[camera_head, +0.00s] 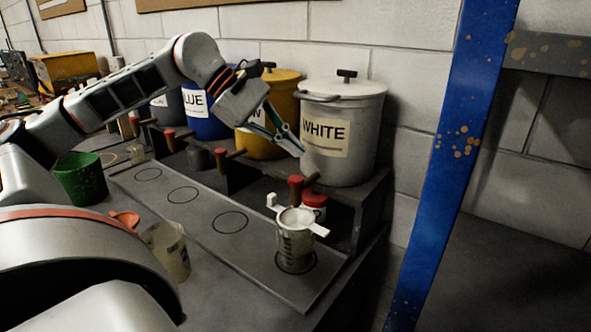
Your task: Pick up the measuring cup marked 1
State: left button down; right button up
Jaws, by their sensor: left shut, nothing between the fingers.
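A clear measuring cup (294,244) stands on the right-hand circle of the grey board, with a white strainer-like piece (299,219) resting on its rim. Another translucent, marked cup (168,252) stands in front of the board at the lower left, partly hidden by my arm. I cannot read a 1 on either cup. My left gripper (297,149) is shut and empty, in front of the white bucket and above and behind the right-hand cup, apart from it. My right gripper is not in view.
Lidded buckets, among them the WHITE one (345,150) and a yellow one (283,100), stand on a shelf with red-handled taps (296,190). A green bucket (82,178) and a red scoop (126,219) are at left. A blue post (435,180) rises at right. Other board circles are empty.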

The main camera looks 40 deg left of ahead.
aim_at(296, 250)
jog(key=k+l, duration=0.75)
jog(key=l, duration=0.25)
